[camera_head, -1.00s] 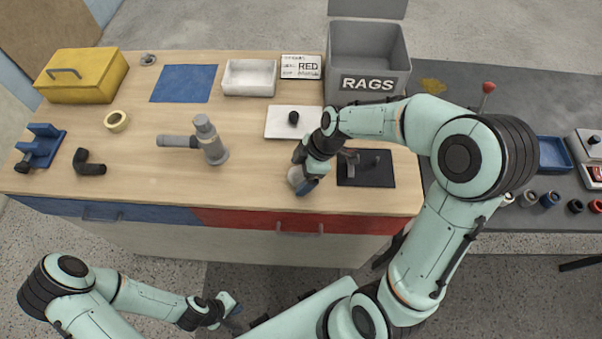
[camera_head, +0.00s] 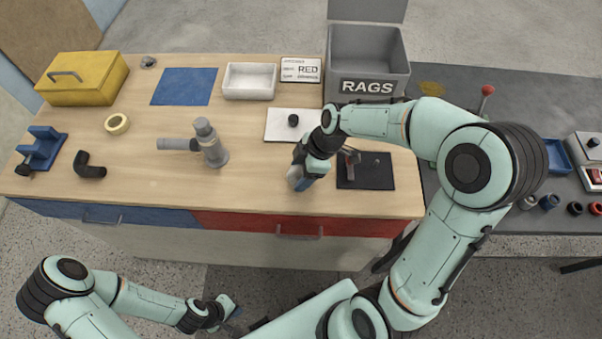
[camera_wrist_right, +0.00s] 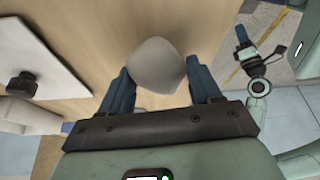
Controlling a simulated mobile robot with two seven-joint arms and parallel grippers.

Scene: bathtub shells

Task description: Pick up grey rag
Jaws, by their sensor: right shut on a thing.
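The grey rag (camera_wrist_right: 157,66) is a pale, rounded, bunched lump between the two blue fingers of my right gripper (camera_wrist_right: 160,88) in the right wrist view. The gripper is shut on it. In the head view my right gripper (camera_head: 300,180) is low over the front of the wooden worktop, and the rag (camera_head: 293,174) is mostly hidden by it. I cannot tell whether the rag touches the worktop. My left gripper (camera_head: 228,310) is in front of the bench, away from the rag; its jaws are too small to judge.
A grey RAGS bin (camera_head: 368,65) stands at the back right. A grey pipe fitting (camera_head: 210,145) stands left of my right gripper. A white plate with a black knob (camera_head: 280,125) and a black plate (camera_head: 380,180) are close by. The worktop's front middle is clear.

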